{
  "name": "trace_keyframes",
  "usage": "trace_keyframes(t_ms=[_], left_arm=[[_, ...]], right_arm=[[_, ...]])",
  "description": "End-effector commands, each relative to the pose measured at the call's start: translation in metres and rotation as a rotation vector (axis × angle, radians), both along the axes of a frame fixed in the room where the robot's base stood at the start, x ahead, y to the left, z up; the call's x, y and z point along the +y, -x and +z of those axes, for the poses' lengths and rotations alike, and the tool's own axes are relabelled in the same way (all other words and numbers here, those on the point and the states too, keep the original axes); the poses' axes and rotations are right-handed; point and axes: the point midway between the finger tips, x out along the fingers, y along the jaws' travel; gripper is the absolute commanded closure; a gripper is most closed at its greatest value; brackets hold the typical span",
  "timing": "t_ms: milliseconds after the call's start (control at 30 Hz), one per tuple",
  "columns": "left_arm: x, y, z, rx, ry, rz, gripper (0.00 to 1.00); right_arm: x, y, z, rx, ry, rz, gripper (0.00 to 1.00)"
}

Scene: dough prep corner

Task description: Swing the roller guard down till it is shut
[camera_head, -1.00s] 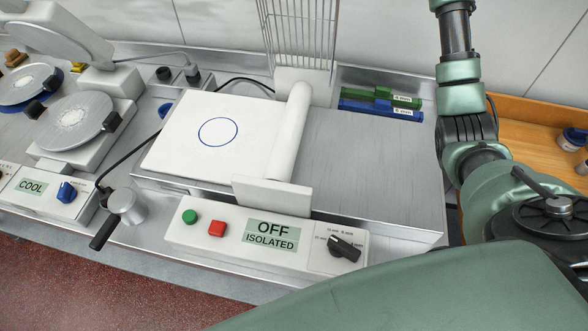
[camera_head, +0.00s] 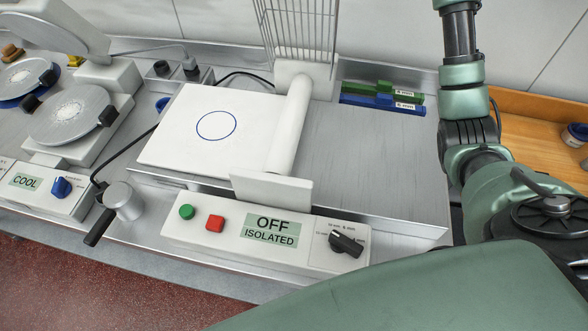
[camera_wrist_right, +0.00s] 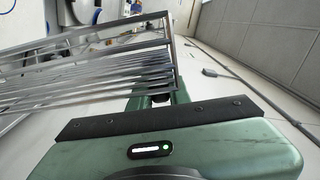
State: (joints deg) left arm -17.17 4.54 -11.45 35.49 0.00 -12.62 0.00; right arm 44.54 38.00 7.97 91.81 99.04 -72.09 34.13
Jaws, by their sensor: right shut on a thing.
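The roller guard (camera_head: 297,30) is a wire grid standing raised behind the white roller (camera_head: 290,125). Its top runs out of the head view. In the right wrist view its metal bars (camera_wrist_right: 100,68) spread out from the left, with a dark frame edge near the fingers. My right gripper (camera_wrist_right: 165,88) is shut on the guard at that edge; the exact grip is partly hidden. In the head view my right arm rises at the right and its gripper is out of frame. My left gripper is in neither view.
The dough machine's control panel (camera_head: 266,240) reads OFF ISOLATED. A white board with a blue circle (camera_head: 216,125) lies left of the roller, and a bare metal plate (camera_head: 370,160) lies right. Green and blue bars (camera_head: 383,98) lie behind the plate. Round hot plates (camera_head: 67,115) stand at left.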

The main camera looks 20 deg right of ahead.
Motion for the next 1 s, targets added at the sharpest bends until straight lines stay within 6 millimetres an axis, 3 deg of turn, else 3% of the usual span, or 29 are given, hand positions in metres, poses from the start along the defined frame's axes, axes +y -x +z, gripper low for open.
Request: trace_keyframes(t_ms=[33,400,833,1000], left_arm=[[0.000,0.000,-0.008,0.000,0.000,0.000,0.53],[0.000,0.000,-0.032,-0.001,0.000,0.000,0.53],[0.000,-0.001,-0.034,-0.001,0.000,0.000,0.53],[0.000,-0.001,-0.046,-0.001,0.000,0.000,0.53]], right_arm=[[0.003,0.003,-0.008,-0.006,0.009,0.000,1.00],[0.021,0.027,-0.017,-0.084,0.069,0.000,1.00],[0.025,0.032,-0.016,-0.098,0.081,0.000,1.00],[0.029,0.038,-0.024,-0.123,0.100,0.001,1.00]])
